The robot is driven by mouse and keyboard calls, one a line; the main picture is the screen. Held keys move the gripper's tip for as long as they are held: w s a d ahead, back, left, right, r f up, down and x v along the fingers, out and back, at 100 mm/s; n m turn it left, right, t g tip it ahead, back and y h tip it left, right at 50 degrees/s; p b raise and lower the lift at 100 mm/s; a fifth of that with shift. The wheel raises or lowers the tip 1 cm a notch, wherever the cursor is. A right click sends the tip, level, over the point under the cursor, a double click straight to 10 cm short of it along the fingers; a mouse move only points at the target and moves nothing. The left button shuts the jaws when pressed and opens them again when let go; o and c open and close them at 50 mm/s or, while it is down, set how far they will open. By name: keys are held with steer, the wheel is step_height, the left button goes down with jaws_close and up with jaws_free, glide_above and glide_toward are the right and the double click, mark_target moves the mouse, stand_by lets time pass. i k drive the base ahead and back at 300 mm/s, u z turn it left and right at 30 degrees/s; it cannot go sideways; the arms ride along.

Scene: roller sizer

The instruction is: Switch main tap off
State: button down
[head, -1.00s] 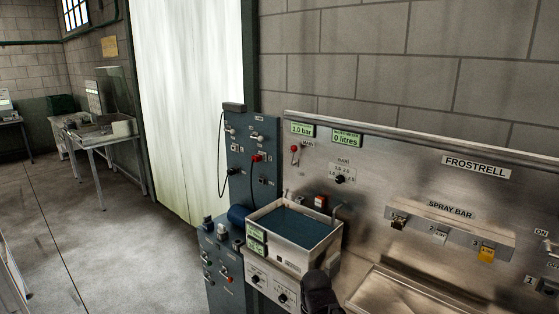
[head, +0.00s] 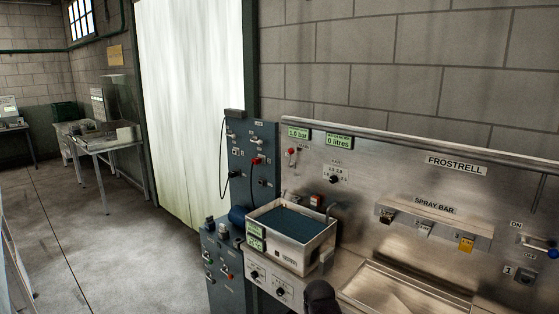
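The main tap (head: 291,153) is a small lever with a red knob, on the steel wall panel below the left display. Its knob is up in the head view; the exact lever angle is too small to tell. The display above it (head: 298,133) reads 1.0 bar, and the display beside that (head: 339,142) reads 0 litres. A dark rounded part of my arm shows at the bottom edge, in front of the bench and well below the tap. My gripper's fingers cannot be made out in this view.
A steel tank (head: 291,259) with dark contents stands below the tap. A blue-grey control cabinet (head: 251,143) with knobs and cables is to its left. The spray bar (head: 436,222) with several levers runs to the right. The floor at left (head: 120,240) is clear.

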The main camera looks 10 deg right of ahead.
mark_target(291, 151)
steer(key=z, duration=0.15)
steer(key=i, duration=0.95)
steer(key=u, duration=0.1)
steer(key=k, duration=1.35)
steer(key=u, duration=0.45)
steer(key=i, duration=0.95)
steer(key=u, duration=0.15)
